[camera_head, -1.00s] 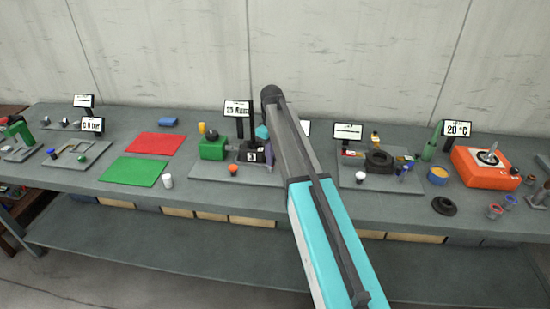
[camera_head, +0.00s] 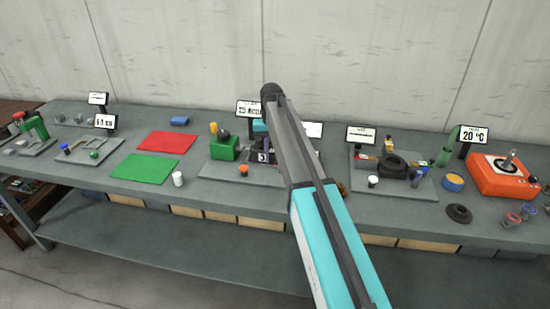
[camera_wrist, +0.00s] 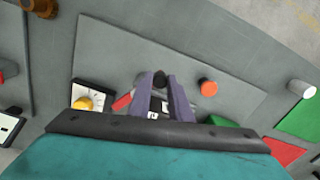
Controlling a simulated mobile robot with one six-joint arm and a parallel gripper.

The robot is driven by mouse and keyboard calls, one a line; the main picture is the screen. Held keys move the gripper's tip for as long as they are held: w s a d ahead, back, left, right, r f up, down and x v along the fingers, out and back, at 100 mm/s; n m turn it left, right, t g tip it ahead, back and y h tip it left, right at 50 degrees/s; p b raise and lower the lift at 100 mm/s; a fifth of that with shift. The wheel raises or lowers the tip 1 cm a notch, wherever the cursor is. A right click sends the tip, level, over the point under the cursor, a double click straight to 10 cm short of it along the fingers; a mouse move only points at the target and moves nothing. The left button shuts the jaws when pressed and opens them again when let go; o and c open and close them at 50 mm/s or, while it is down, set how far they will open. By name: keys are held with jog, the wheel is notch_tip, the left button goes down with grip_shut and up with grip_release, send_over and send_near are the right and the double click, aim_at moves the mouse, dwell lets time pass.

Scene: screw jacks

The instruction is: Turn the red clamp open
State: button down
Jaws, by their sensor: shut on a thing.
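My gripper (camera_wrist: 160,84) shows in the wrist view as two purple fingers set close together around a dark part with a black round end. The jaws are shut on this part, and the fingers hide most of it. A small red piece (camera_wrist: 122,102), perhaps the red clamp, shows beside the left finger, partly covered; I cannot tell whether it belongs to the held part. In the head view my arm hides the gripper and most of the dark numbered block (camera_head: 263,156) beside it.
An orange cap (camera_wrist: 208,87) stands close to the fingers in the wrist view. A green block (camera_head: 223,149) is left of the dark block in the head view. A red mat (camera_head: 166,142) and a green mat (camera_head: 145,168) lie flat farther left. An orange device (camera_head: 503,175) stands right.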

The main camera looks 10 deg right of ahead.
jog(key=shift+w+a+m, duration=0.2)
jog(key=shift+w+m, duration=0.1)
jog(key=shift+m, duration=0.4)
jog(key=shift+w+a+m, duration=0.15)
jog(key=shift+w+m, duration=0.15)
jog(key=shift+m, duration=0.4)
jog(key=c, duration=1.6)
grip_release()
notch_tip(320, 180, up, 14)
jog(key=p, duration=0.6)
jog(key=shift+p, duration=0.35)
jog(key=shift+a+f, duration=0.1)
jog(key=shift+f, duration=0.1)
